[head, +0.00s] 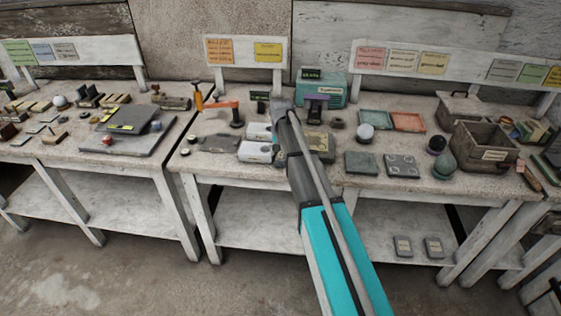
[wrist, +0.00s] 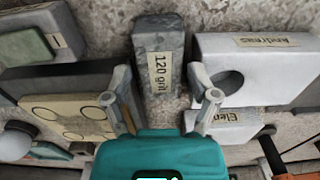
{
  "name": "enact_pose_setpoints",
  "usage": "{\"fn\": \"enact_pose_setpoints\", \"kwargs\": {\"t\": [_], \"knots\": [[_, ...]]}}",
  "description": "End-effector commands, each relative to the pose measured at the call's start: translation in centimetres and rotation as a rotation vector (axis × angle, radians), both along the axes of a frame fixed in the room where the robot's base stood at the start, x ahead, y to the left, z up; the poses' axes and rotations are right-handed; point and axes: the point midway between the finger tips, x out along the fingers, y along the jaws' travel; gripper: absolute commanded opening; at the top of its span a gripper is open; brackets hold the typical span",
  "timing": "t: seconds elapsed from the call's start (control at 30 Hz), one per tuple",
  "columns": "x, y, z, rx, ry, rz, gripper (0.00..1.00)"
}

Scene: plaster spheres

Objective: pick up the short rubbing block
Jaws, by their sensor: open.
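A grey, mottled rubbing block (wrist: 148,92) with a "120 grit" label lies on the stone-like tabletop in the wrist view. My gripper (wrist: 160,74) is open, with one fingertip on each side of the block's lower half. The fingers look apart from the block, and nothing is held. I cannot tell how high the fingertips are above the table. In the head view my arm reaches down over the middle table, and I cannot make out the block or the fingertips there.
White blocks labelled with names (wrist: 260,60) lie close on the right in the wrist view. A tan plate with round marks (wrist: 75,117) is close on the left. In the head view an orange-armed stand (head: 215,104) and a teal box (head: 330,86) stand behind.

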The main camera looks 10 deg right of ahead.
Motion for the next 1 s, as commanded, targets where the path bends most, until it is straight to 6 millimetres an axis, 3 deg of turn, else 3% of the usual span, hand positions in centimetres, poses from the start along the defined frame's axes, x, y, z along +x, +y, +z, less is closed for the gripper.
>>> {"fn": "enact_pose_setpoints", "kwargs": {"t": [0.03, 0.3, 1.0], "knots": [[-0.3, 0.0, -0.9, -0.001, 0.006, 0.002, 0.66], [-0.4, 0.0, -2.5, -0.002, 0.009, 0.002, 0.66], [-0.2, 0.0, -2.5, 0.0, 0.005, 0.002, 0.66]]}}
